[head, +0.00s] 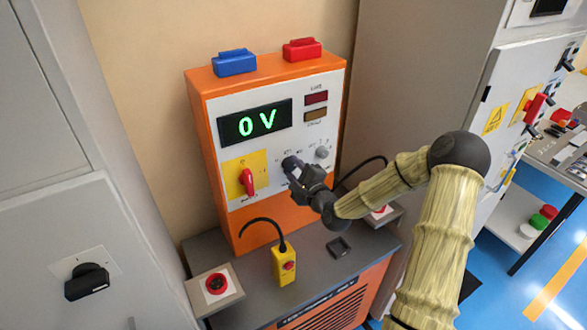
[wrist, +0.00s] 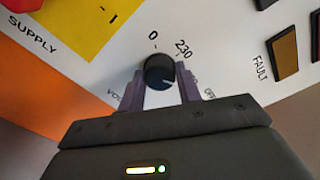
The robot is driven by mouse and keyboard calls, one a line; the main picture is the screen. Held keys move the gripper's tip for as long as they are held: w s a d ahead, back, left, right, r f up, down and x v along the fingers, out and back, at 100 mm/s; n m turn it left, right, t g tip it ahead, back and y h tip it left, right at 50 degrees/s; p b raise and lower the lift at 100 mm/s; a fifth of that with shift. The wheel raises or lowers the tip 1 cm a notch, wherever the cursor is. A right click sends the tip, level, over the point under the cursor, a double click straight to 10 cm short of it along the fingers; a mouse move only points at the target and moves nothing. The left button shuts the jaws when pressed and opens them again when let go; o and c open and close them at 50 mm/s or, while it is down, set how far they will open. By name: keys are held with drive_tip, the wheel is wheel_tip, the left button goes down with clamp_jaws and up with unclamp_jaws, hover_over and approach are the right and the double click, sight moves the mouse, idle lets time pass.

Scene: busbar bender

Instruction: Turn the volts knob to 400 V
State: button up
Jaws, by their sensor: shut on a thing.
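The volts knob (wrist: 158,70) is a round black knob on the white panel, seen in the wrist view. The marks 0 and 230 show above it; further lettering beside it is partly hidden by my fingers. I cannot tell clearly where its pointer stands. My gripper (wrist: 160,88) has one finger on each side of the knob and is shut on it. In the head view my gripper (head: 291,165) is at the panel and largely hides the knob.
A red supply switch (head: 248,182) on a yellow plate is left of my gripper. A grey knob (head: 322,152) is to its right. Below, a yellow pendant (head: 284,266) and a red button box (head: 216,285) are on the grey bench top.

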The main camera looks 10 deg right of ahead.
drive_tip(key=shift+d+f, duration=0.1)
drive_tip(key=o, duration=1)
drive_tip(key=shift+s, duration=0.1)
drive_tip(key=p+v, duration=0.8)
drive_tip(key=v, duration=0.9)
drive_tip(key=shift+s, duration=0.1)
